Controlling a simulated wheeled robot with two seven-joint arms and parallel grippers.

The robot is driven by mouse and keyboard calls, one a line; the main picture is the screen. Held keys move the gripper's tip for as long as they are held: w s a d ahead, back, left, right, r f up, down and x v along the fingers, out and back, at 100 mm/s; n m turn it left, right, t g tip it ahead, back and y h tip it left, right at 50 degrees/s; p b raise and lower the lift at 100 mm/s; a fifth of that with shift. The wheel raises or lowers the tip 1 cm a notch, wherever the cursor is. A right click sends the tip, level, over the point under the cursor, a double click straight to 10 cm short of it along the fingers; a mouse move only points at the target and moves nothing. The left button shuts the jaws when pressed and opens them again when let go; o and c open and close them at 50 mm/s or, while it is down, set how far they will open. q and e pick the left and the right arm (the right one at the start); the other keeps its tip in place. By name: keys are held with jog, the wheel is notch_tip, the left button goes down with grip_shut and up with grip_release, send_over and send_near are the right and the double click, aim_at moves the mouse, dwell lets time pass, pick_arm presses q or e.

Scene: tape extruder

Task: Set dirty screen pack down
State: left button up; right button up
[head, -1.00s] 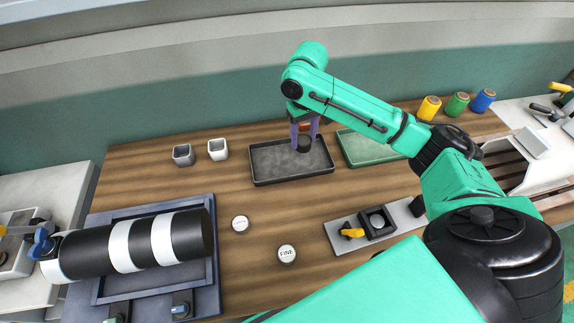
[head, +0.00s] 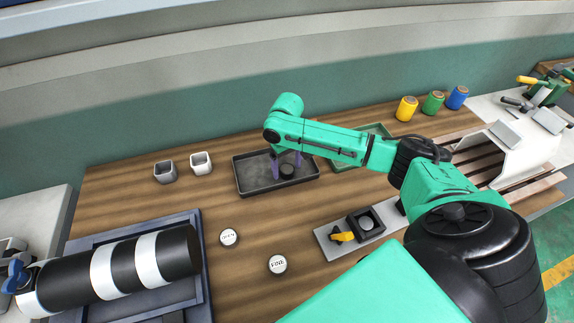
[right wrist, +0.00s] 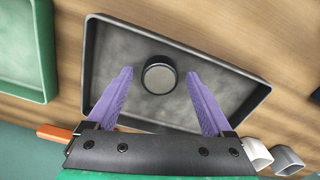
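The dirty screen pack, a dark round puck with a grey top (head: 287,172), lies flat in the black tray (head: 240,178). In the right wrist view the puck (right wrist: 159,75) sits near the middle of the tray (right wrist: 262,95), clear of its walls. My right gripper (head: 287,162) is over the tray. In the right wrist view its purple fingers (right wrist: 160,90) are spread wide, with visible gaps on both sides of the puck; the puck lies just beyond the fingertips. My left gripper is not in view.
A green tray (head: 345,165) is right of the black one. Two small cups (head: 201,163) stand to its left. Two labelled white-topped discs (head: 277,264) lie in front. A plate with a yellow handle (head: 342,236) and the striped barrel (head: 110,270) flank them.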

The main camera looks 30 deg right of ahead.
aim_at(287, 169)
notch_tip(287, 169, up, 12)
jog(key=shift+r, duration=0.15)
dwell(0.4)
dwell(0.3)
